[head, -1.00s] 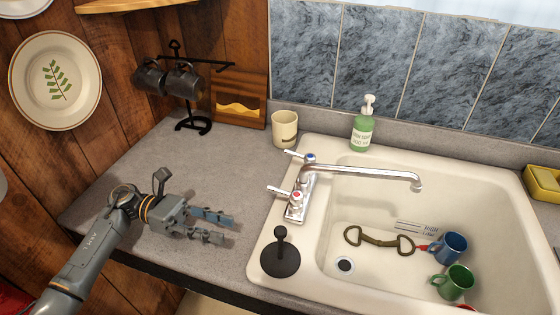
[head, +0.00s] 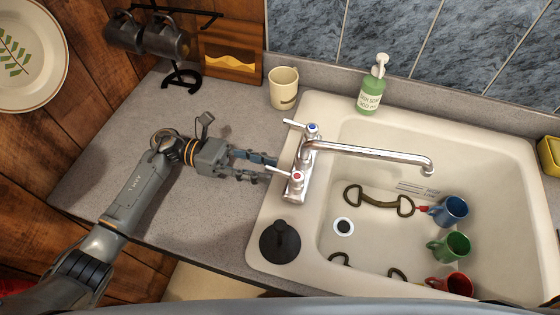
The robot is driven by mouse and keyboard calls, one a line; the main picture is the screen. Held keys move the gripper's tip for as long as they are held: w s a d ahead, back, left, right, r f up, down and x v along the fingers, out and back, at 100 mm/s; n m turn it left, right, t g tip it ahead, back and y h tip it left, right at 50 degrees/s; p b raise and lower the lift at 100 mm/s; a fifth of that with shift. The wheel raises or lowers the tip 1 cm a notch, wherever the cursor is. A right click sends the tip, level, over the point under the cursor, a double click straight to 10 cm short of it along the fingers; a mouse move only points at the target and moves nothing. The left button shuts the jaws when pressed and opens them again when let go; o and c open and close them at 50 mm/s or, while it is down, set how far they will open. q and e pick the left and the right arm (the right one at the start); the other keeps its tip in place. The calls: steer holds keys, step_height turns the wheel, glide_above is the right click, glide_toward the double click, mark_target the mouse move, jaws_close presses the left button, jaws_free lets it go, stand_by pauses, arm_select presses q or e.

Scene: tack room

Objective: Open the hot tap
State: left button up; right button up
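The chrome mixer tap (head: 375,152) stands at the left rim of the sink. Its hot tap (head: 296,178) is the near handle, with a red mark and a lever pointing left. The cold tap (head: 311,130) is the far handle, with a blue mark. My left gripper (head: 268,167) is just left of the hot tap, fingers pointing right. Its fingers are a little apart, and the lever's end is at the fingertips. I cannot tell whether they touch. No water shows under the spout. My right gripper is not in view.
The cream sink (head: 490,150) holds blue (head: 449,210), green (head: 454,247) and red (head: 452,286) mugs and bits (head: 380,200). A black round-based object (head: 280,243) stands near the hot tap. A beige cup (head: 284,88) and soap bottle (head: 371,88) stand behind. The left counter (head: 110,150) is mostly clear.

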mark_target(290, 176)
arm_select(q)
steer(key=p+x, duration=0.1)
steer(key=x, duration=0.2)
steer(key=shift+s+d+r, duration=0.1)
steer(key=shift+d, duration=0.5)
jaws_close()
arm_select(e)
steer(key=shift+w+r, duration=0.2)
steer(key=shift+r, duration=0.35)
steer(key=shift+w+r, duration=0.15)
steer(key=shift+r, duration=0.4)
arm_select(q)
steer(key=shift+s+a, duration=0.1)
steer(key=shift+a, duration=0.05)
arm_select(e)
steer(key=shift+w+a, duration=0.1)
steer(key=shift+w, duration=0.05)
